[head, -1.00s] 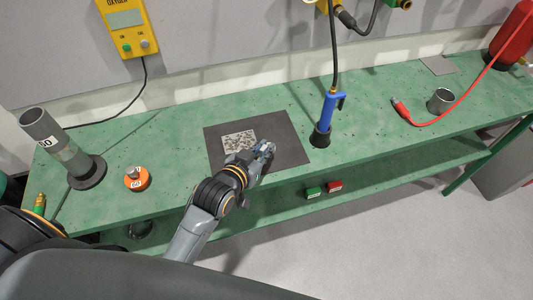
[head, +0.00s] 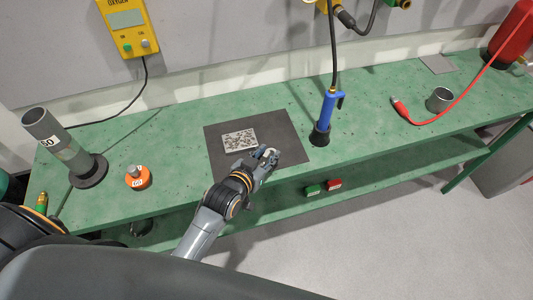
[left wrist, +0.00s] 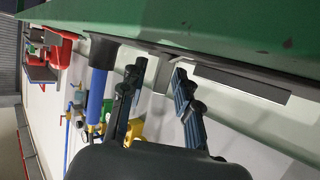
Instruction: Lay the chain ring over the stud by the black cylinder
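My left gripper (head: 267,153) is over the right part of the dark mat, just right of the speckled plate (head: 240,140). In the left wrist view its two fingers (left wrist: 160,88) stand apart, with a grey block-like shape beyond the gap; I see nothing clearly held. A black cylinder (head: 320,137) stands right of the mat with a blue torch (head: 328,108) in it; it also shows in the left wrist view (left wrist: 103,53). I cannot make out a chain ring or a stud beside this cylinder. My right gripper is out of view.
The dark mat (head: 285,130) lies mid-bench. A metal cup (head: 439,100) and red hose (head: 470,104) are at right.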

